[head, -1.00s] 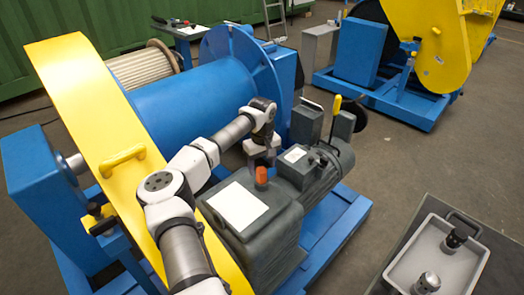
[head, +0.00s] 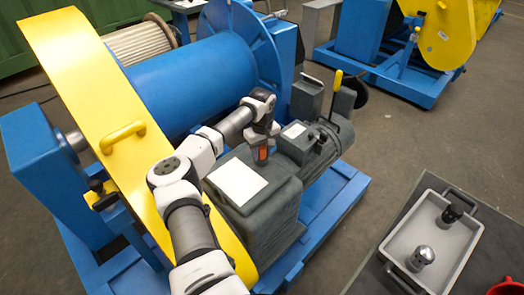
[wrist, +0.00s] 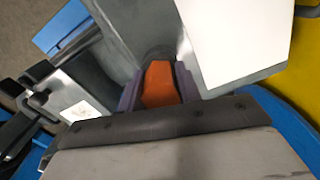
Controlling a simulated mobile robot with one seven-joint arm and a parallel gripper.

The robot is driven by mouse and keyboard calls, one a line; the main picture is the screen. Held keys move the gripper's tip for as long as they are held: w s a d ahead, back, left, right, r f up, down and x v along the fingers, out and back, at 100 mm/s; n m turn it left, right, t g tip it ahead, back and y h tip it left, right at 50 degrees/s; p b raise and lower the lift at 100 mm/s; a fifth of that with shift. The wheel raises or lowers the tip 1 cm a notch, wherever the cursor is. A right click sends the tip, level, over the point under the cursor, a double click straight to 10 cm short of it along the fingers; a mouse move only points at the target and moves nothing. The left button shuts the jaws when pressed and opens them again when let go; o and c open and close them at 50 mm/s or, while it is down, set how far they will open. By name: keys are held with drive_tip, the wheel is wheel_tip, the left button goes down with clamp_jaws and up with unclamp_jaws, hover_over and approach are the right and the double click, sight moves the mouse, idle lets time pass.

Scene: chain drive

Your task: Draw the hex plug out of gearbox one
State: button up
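The orange hex plug (wrist: 160,84) stands upright in the top of the grey gearbox (head: 262,215), beside a white plate (head: 237,182). In the head view the plug (head: 262,154) shows between the fingers of my gripper (head: 261,149). In the wrist view my gripper (wrist: 158,90) has one finger on each side of the plug, very close to it. Whether both fingers press on it is not clear. The plug's lower end is hidden in the gearbox.
A grey motor (head: 310,150) with a yellow-handled lever (head: 337,85) adjoins the gearbox. The yellow guard (head: 95,125) and blue drum (head: 190,95) stand to the left. A grey tray (head: 395,247) with two dark-and-metal parts lies at lower right.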

drive_tip(key=shift+c, duration=1.1)
drive_tip(key=shift+r+p, duration=2.6)
drive_tip(key=shift+r, duration=1.9)
